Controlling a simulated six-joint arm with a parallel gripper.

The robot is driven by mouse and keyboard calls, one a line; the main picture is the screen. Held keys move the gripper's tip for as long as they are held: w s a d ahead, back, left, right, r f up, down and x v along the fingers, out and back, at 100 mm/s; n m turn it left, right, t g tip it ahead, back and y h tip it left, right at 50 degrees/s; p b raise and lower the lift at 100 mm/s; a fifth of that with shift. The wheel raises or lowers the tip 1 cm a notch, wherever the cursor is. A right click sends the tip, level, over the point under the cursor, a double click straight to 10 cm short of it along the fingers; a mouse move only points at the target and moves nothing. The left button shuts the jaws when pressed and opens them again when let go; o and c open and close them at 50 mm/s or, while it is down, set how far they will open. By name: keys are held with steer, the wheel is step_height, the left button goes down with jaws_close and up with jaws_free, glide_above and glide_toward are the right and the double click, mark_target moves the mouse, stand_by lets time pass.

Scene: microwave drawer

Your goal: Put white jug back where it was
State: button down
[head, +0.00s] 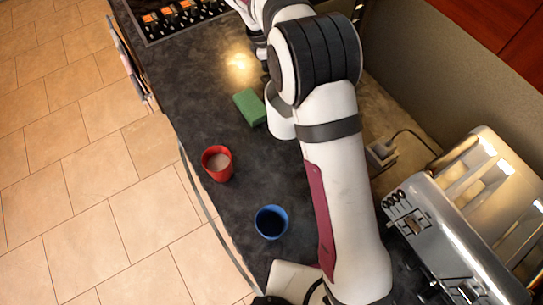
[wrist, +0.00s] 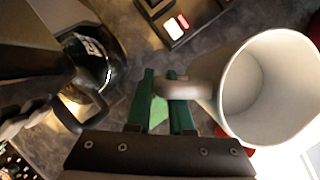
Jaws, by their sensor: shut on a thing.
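The white jug (wrist: 232,95) is at the right of the wrist view, with its open mouth turned toward the camera. It looks empty inside. My gripper (wrist: 163,86), with green fingers, is shut on the jug's handle (wrist: 193,88). The surface under the jug is hidden, so I cannot tell whether it is lifted or resting. In the head view my arm reaches away toward the top, and neither the gripper nor the jug can be made out.
A coffee machine (wrist: 32,55) with a dark glass pot (wrist: 92,62) stands left of my gripper. On the dark counter (head: 195,105) are a green sponge (head: 249,107), a red cup (head: 209,172) and a blue cup (head: 271,222). A chrome toaster (head: 430,225) stands right.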

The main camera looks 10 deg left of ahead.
steer(key=s+d+n+t, duration=0.2)
steer(key=s+d+n, duration=0.3)
steer(key=s+n, duration=0.15)
steer(key=shift+n+y, duration=0.35)
steer(key=shift+y, duration=0.05)
steer(key=shift+a+f, duration=5.5)
steer(key=shift+f, duration=0.1)
steer(key=c, duration=0.8)
jaws_free()
